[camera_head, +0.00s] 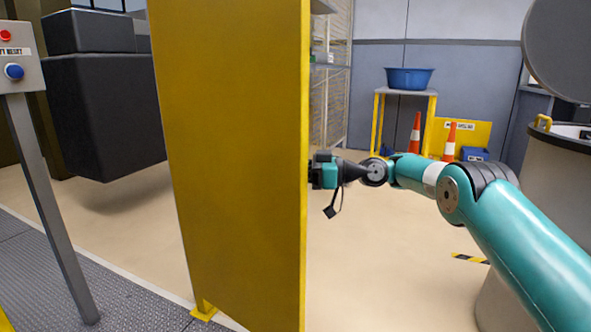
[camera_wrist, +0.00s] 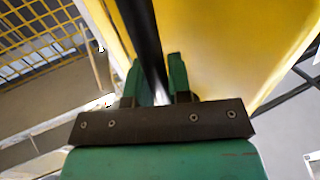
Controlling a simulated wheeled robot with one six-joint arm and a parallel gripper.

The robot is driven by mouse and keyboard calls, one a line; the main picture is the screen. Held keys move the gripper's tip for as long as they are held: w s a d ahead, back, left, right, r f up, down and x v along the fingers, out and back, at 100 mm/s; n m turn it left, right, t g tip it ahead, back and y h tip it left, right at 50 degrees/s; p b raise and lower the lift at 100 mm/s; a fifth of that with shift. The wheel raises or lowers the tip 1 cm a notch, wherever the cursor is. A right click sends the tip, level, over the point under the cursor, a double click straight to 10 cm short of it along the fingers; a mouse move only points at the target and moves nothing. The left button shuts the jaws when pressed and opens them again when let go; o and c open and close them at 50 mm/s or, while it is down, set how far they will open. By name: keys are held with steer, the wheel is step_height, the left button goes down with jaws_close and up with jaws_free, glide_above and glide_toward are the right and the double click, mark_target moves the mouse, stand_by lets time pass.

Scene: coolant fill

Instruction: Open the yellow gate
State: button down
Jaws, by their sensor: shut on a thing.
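The yellow gate (camera_head: 238,150) stands upright as a tall panel across the middle of the head view. In the wrist view its yellow surface (camera_wrist: 235,45) fills the upper right. My gripper (camera_head: 322,172) is at the gate's right edge, partly hidden behind it in the head view. In the wrist view my gripper (camera_wrist: 163,85) has its two green fingers on either side of a dark bar (camera_wrist: 142,35), shut on it. The bar runs close along the yellow panel and looks like the gate's handle. Its ends are out of view.
A post with a red and a blue button (camera_head: 14,72) stands at left, near a dark machine (camera_head: 105,110). Behind are a blue basin (camera_head: 408,78) on a yellow-legged table and orange cones (camera_head: 450,140). A large drum (camera_head: 560,185) stands at right. Open floor lies between.

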steer(key=shift+a, duration=0.1)
steer(key=c, duration=1.1)
jaws_free()
steer(key=shift+w, duration=0.1)
steer(key=shift+r, duration=0.2)
step_height(320, 180, up, 20)
steer(key=p, duration=0.9)
